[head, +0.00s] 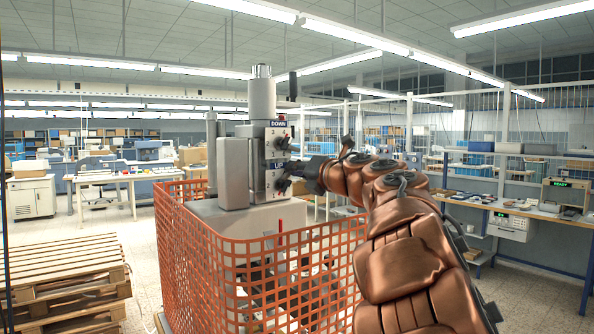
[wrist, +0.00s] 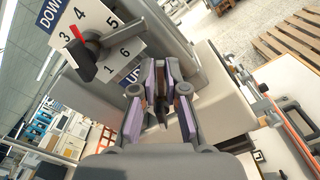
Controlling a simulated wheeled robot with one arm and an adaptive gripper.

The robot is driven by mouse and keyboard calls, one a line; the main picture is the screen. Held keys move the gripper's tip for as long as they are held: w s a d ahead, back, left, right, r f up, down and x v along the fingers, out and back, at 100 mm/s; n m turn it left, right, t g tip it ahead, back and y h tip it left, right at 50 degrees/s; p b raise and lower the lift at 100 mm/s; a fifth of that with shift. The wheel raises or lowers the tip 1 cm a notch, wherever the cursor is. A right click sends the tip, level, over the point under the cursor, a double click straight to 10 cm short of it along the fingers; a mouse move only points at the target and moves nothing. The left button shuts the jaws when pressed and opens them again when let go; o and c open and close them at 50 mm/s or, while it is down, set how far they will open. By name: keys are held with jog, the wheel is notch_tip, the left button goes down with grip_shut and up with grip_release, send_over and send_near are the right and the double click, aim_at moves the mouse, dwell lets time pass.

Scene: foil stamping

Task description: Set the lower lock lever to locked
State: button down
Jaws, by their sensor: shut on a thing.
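The grey press (head: 238,165) stands in the middle of the head view with a "DOWN" label high on its side and another labelled plate lower down. My gripper (head: 287,180) is at the lower plate, at the end of my copper-coloured arm. In the wrist view my gripper (wrist: 160,100) has its purple-padded fingers closed around a dark lever (wrist: 162,112), which looks like the lower lock lever. The fingers hide most of it, so its exact angle cannot be told. The "UP" label is partly covered beside the fingers.
A numbered dial (wrist: 112,52) with a black knob and red mark sits close beside the fingers. An orange mesh fence (head: 250,270) surrounds the press base. Wooden pallets (head: 65,275) stand at left, a workbench (head: 520,220) at right.

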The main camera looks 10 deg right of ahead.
jog(key=m+p, duration=0.1)
jog(key=f+m+p, duration=0.1)
jog(key=m, duration=0.1)
jog(key=d+m+p, duration=0.1)
jog(key=shift+w+d+f+m+p, duration=0.1)
jog(key=shift+w+f+m+p, duration=0.1)
jog(key=shift+f+m+p, duration=0.2)
jog(key=c, duration=1.2)
grip_release()
jog(key=shift+r, duration=0.1)
jog(key=v, duration=1.2)
